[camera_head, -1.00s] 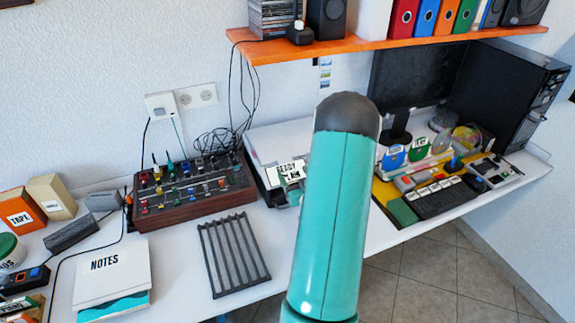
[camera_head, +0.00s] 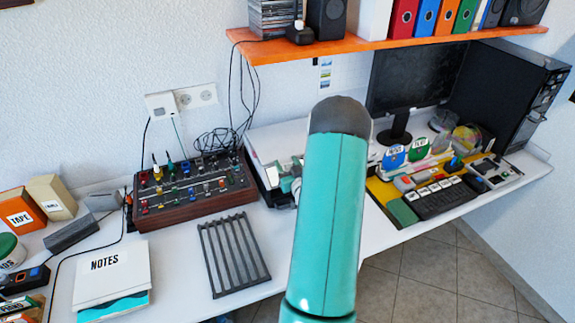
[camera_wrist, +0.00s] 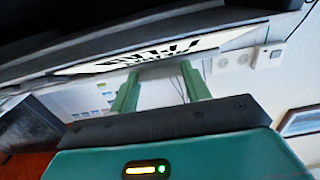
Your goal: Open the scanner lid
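The scanner (camera_head: 268,142) is a pale, flat machine at the back of the desk, partly hidden behind my arm. In the wrist view its dark edge and a white strip with black lettering (camera_wrist: 150,60) cross the top of the picture, tilted. My gripper (camera_wrist: 162,84) has two green fingers standing apart, with no object seen between them. The fingertips are at or just below the strip; I cannot tell whether they touch it. In the head view my gripper (camera_head: 288,182) shows only in part at the scanner's front, left of my arm. I cannot tell whether the lid is raised.
A knobbed mixer box (camera_head: 190,190) stands left of the scanner. A dark slatted rack (camera_head: 234,255) lies in front. An orange shelf (camera_head: 350,48) hangs above. A monitor (camera_head: 415,80) and keyboard (camera_head: 440,200) are to the right. Notes (camera_head: 110,270) lie at left.

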